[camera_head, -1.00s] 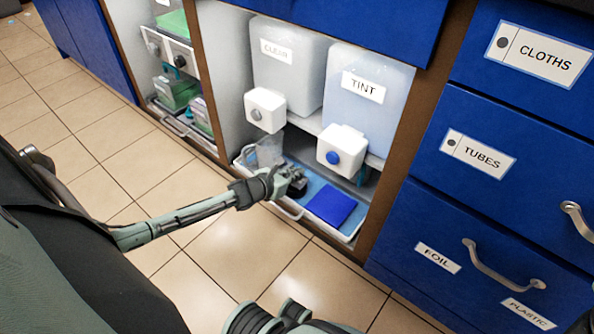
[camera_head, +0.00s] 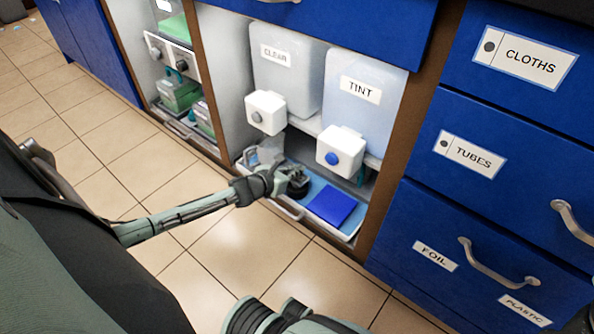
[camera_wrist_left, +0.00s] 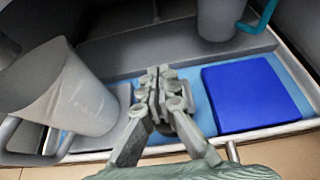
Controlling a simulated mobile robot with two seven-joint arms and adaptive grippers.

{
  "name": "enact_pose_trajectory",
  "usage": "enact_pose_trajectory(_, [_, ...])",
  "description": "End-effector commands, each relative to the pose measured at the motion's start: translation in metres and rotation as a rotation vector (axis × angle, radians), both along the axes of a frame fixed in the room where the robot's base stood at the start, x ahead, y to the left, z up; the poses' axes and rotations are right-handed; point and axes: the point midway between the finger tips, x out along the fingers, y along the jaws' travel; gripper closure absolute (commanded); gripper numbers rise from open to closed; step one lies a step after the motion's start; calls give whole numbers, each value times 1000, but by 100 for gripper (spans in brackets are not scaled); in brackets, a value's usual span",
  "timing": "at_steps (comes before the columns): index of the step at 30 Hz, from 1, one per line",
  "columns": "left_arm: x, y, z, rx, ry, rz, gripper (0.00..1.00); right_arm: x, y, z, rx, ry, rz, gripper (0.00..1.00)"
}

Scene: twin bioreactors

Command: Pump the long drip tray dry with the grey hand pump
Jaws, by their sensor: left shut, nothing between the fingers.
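The long drip tray (camera_head: 350,237) lies on the floor of the open cabinet bay, with blue liquid (camera_head: 315,180) in it. It also shows in the wrist view (camera_wrist_left: 110,52). My left gripper (camera_head: 280,176) is over the tray, its fingers together and empty. In the wrist view the fingers (camera_wrist_left: 163,82) point into the tray, between a grey cup-like vessel and a blue square. A dark round thing (camera_head: 298,188), perhaps the hand pump, is beside the fingertips; my fingers mostly hide it in the wrist view.
A blue square (camera_head: 332,204) lies in the tray's right part. A translucent vessel (camera_head: 270,150) stands at its left end. Tanks marked CLEAR (camera_head: 285,85) and TINT (camera_head: 365,100) stand above. Drawers (camera_head: 480,200) are right; the tiled floor in front is open.

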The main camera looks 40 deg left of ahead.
Motion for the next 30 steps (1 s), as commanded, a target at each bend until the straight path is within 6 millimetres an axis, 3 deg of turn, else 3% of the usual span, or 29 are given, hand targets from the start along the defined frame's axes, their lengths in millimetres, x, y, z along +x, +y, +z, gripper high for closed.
enact_pose_trajectory(10, [0,0,0,0,-1,0,100,0,0,-1,-1,1,0,100])
enact_pose_trajectory(28, [0,0,-37,-1,0,0,100,0,0,-33,1,1,0,100])
enact_pose_trajectory(30, [0,-1,-33,-2,0,0,100,0,0,-29,2,2,0,100])
